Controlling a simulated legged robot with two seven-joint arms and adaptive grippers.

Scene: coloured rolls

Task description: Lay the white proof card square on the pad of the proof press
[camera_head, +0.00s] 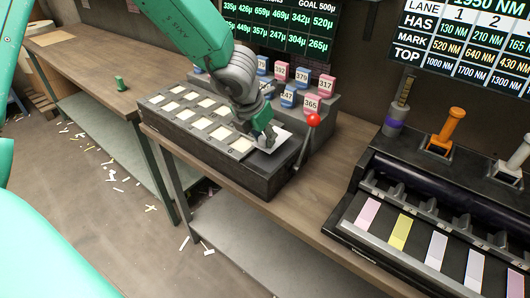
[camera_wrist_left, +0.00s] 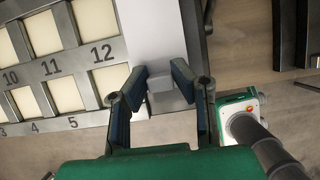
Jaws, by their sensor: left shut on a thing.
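The white proof card (camera_head: 283,142) is at the right end of the dark proof press (camera_head: 258,178), beside the red-knobbed lever (camera_head: 308,133). In the left wrist view the white card (camera_wrist_left: 155,38) runs alongside the numbered windows, with a grey block (camera_wrist_left: 160,84) at its near part. My left gripper (camera_head: 266,138) points down over the card. The pad is hidden under the card and gripper. I cannot tell whether the card touches it. My right gripper is out of view.
Numbered pink and blue tags (camera_head: 311,103) stand behind the press. A green roll (camera_head: 120,84) stands on the left bench. A black machine with coloured strips (camera_head: 401,232) is at right. Bare wooden bench (camera_head: 300,215) lies between it and the press. Paper scraps litter the floor.

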